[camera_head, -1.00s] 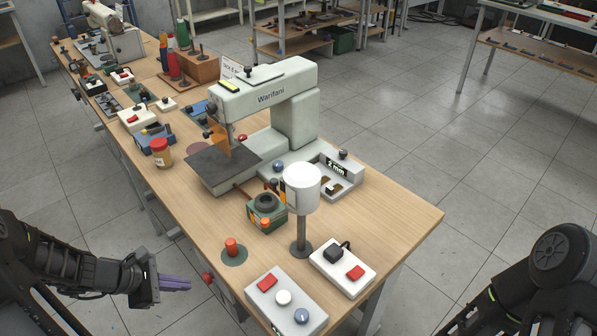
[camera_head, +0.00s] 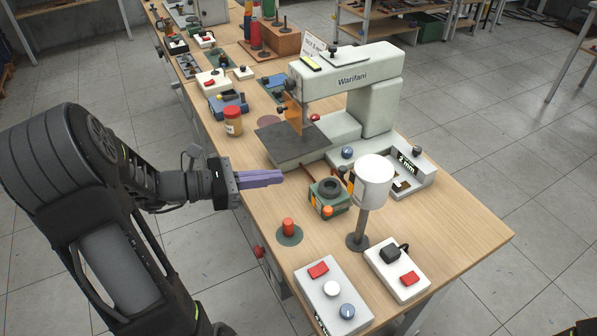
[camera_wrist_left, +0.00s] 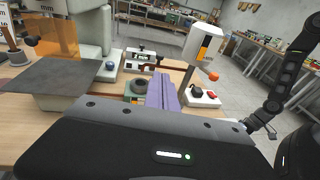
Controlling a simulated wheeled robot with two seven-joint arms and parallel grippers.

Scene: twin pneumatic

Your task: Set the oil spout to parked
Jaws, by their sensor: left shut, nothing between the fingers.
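A white oil cup (camera_head: 374,180) stands on a grey post near the front of the bench. It also shows in the wrist view (camera_wrist_left: 201,42) with an orange and dark mark on its side. A small orange knob (camera_head: 327,211) sits beside the cup; in the wrist view the knob (camera_wrist_left: 212,75) is to the right of the post. I take this knob to be on the oil spout, but the spout's setting is unclear. My left gripper (camera_head: 280,176) has purple fingers, shut and empty, above the bench's left edge, left of the cup; they also show in the wrist view (camera_wrist_left: 162,80). My right gripper is out of view.
A green block with a dark ring (camera_head: 329,190) lies between my fingers and the cup. The sewing machine (camera_head: 346,95) stands behind. A red peg (camera_head: 288,227), a white control box (camera_head: 332,296) and a white switch box (camera_head: 398,268) are in front. A capped jar (camera_head: 232,121) stands further left.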

